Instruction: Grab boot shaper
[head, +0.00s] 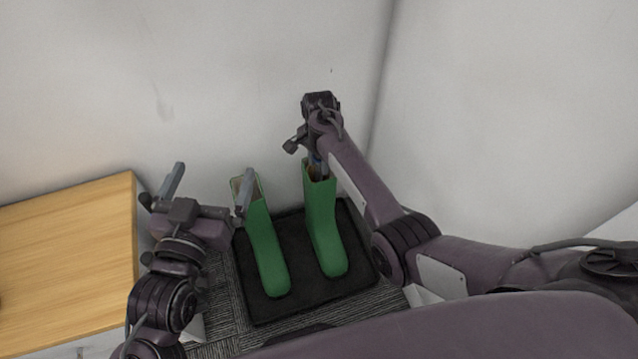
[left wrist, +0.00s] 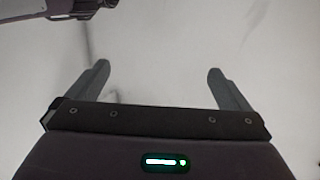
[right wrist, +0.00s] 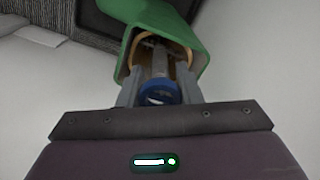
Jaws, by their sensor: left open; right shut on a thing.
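Two green boots stand on a black tray (head: 260,306). The right boot (head: 324,225) has my right gripper (head: 316,156) just above its opening. In the right wrist view, that gripper (right wrist: 158,88) is shut on a boot shaper with a blue end (right wrist: 158,92), which sits in the mouth of the green boot (right wrist: 178,22). How deep the shaper reaches is hidden. The left boot (head: 265,250) has a light-coloured thing inside its opening, too small to make out. My left gripper (head: 207,190) is open and empty, beside and in front of the left boot's top; its fingers (left wrist: 158,88) show only wall beyond.
A wooden cabinet (head: 75,245) stands at the left, close to my left arm. A pale wall (head: 250,80) rises behind the boots, with a corner to the right. Striped grey carpet (head: 222,310) surrounds the tray.

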